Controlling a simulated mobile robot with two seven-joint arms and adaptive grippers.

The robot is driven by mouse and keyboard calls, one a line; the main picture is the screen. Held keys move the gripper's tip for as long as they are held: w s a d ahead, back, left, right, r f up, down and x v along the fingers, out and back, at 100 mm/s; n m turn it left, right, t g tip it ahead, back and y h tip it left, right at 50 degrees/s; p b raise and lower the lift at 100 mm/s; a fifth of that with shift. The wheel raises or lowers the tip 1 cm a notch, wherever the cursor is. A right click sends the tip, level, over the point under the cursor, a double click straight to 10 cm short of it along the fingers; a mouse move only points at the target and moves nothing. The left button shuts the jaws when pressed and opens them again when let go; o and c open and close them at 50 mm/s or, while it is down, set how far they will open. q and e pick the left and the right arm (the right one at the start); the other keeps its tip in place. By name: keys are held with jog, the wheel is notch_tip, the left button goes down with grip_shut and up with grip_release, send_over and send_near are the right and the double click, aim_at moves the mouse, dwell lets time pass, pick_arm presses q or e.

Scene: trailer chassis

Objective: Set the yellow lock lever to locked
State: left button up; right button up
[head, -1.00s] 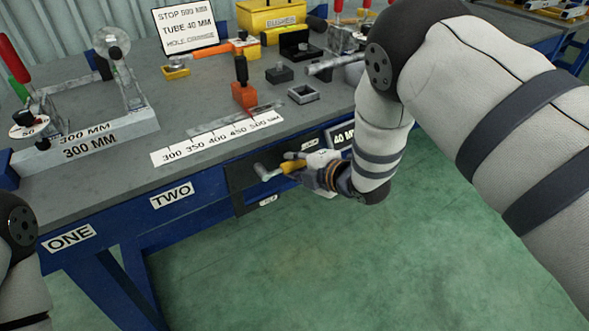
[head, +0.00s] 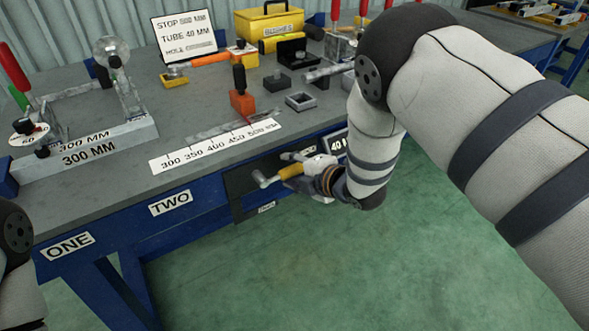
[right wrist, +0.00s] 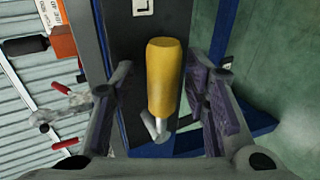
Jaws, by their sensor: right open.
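The yellow lock lever (head: 289,172) is on a dark panel (head: 246,183) at the front edge of the bench, with a grey metal arm and pivot at its left end. My right gripper (head: 300,168) is at the lever, its fingers on either side of the yellow handle. In the right wrist view the yellow handle (right wrist: 165,75) lies between the two open fingers (right wrist: 160,90), with a gap on both sides. A label with a letter like L (right wrist: 143,8) shows above it. My left gripper is out of view.
The bench top (head: 110,185) holds a ruler strip (head: 215,145), an orange block with a black handle (head: 242,102), small dark blocks, a yellow box (head: 268,22) and a 300 MM fixture (head: 95,145). The green floor (head: 300,270) before the bench is clear.

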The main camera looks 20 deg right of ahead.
jog(key=v, duration=1.2)
jog(key=s+d+f+m+g+h+p, duration=0.15)
jog(key=s+f+m+g, duration=0.25)
jog(key=s+f+m, duration=0.5)
jog(key=s+d+f+m+g+h, duration=0.35)
jog(key=s+f, duration=0.35)
jog(key=s, duration=0.4)
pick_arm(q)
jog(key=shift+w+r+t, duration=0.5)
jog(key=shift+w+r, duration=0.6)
pick_arm(e)
jog(key=s+a+f+m+g, duration=0.1)
jog(key=s+m+g, duration=0.5)
jog(key=s, duration=1.5)
jog(key=m, duration=0.4)
jog(key=shift+s+f+g, duration=0.35)
jog(key=shift+s+f, duration=0.05)
jog(key=shift+w, duration=0.1)
